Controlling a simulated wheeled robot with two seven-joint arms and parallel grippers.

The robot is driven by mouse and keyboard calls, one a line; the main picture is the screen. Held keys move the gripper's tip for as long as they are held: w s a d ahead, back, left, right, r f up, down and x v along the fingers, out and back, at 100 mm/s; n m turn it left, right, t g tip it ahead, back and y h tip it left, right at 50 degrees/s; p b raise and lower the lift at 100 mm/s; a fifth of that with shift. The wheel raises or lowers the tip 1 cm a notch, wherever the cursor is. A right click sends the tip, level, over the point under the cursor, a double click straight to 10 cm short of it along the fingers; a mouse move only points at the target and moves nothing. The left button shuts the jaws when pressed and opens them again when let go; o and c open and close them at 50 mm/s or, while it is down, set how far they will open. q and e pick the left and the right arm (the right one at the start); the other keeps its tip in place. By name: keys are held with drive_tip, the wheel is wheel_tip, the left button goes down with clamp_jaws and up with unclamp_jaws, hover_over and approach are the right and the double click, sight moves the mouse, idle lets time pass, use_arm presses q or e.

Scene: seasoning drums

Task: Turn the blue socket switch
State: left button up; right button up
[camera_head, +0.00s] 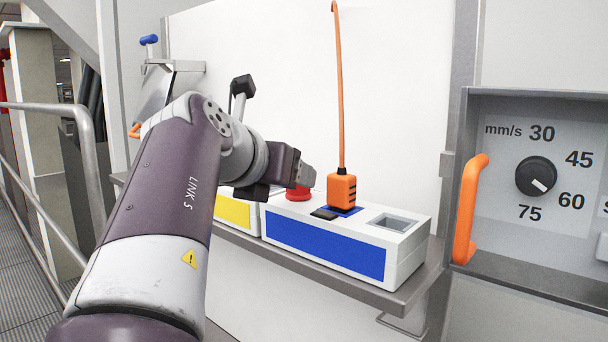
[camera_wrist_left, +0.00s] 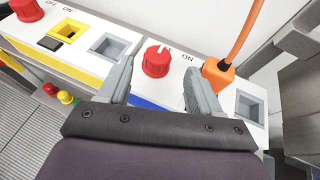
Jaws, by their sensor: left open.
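The blue-fronted socket box (camera_head: 326,246) sits on a grey shelf, and its blue edge shows in the left wrist view (camera_wrist_left: 146,103). Its red round switch (camera_wrist_left: 156,62) has a white mark near its upper edge, with an ON label to its right. In the head view the switch (camera_head: 298,194) is partly hidden by my left gripper (camera_head: 302,176). In the left wrist view my left gripper (camera_wrist_left: 160,68) is open, with a finger on either side of the switch. I cannot tell whether the fingers touch it. My right gripper is not in view.
An orange plug (camera_head: 341,190) with a cable stands in the blue box, right of the switch. A yellow-fronted box (camera_head: 232,211) with its own red switch (camera_wrist_left: 26,9) is to the left. A panel with an orange handle (camera_head: 468,210) and black dial (camera_head: 536,177) is at right.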

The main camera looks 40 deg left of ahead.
sight(298, 187)
use_arm(q)
drive_tip(key=x, duration=0.4)
drive_tip(key=p+x, duration=0.1)
drive_tip(key=x, duration=0.1)
drive_tip(key=shift+a, duration=0.35)
drive_tip(key=shift+d, duration=0.35)
drive_tip(key=shift+a, duration=0.2)
drive_tip(key=c, duration=1)
drive_tip(key=shift+s+d, duration=0.1)
drive_tip(key=shift+c, duration=0.2)
